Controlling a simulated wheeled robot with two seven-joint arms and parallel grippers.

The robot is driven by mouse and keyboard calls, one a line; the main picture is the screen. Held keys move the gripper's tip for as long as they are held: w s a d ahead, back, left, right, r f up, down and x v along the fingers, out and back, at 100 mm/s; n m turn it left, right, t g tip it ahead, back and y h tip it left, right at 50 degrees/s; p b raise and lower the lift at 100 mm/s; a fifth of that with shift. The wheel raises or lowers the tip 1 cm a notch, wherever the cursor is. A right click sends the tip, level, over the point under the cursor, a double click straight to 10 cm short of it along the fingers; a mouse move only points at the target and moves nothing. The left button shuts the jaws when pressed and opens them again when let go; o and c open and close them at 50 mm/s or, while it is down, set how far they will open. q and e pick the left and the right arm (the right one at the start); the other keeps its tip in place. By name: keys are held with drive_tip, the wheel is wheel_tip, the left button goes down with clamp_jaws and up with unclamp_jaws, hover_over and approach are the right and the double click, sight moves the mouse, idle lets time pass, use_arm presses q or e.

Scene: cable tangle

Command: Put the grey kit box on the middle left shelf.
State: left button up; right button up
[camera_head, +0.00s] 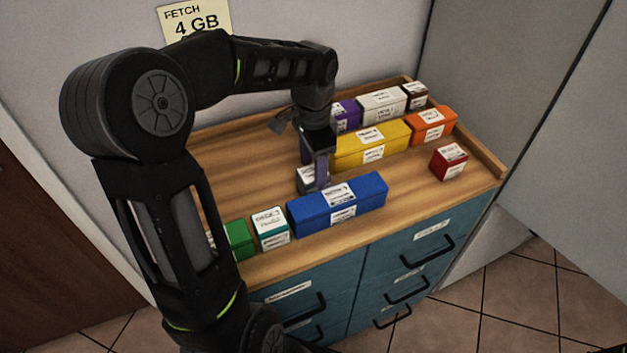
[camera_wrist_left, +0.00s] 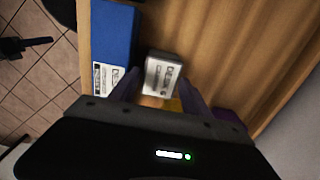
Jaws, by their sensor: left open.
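A small grey box (camera_head: 306,181) with a white label stands on the wooden top, just behind the blue box. It also shows in the left wrist view (camera_wrist_left: 164,76), near the fingertips. My left gripper (camera_head: 315,168) is low over the wooden top with its fingers pointing down at this box; a finger hides part of it. The left gripper is open, and in the left wrist view its fingers (camera_wrist_left: 160,92) lie to either side of the box's near end. I cannot tell whether they touch it. No shelf shows.
A long blue box (camera_head: 338,204), a teal box (camera_head: 271,228) and a green box (camera_head: 238,240) line the front edge. Yellow (camera_head: 373,146), orange (camera_head: 433,125), white (camera_head: 382,106) and purple (camera_head: 347,115) boxes stand behind. A red box (camera_head: 449,162) stands at the right. The back left is clear.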

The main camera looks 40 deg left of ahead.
use_arm(q)
wheel_tip(320, 180, down, 4)
drive_tip(key=shift+w+f, duration=0.1)
idle(0.6)
clamp_jaws()
wheel_tip(320, 180, up, 10)
drive_tip(key=shift+r, duration=0.1)
idle(0.8)
idle(0.8)
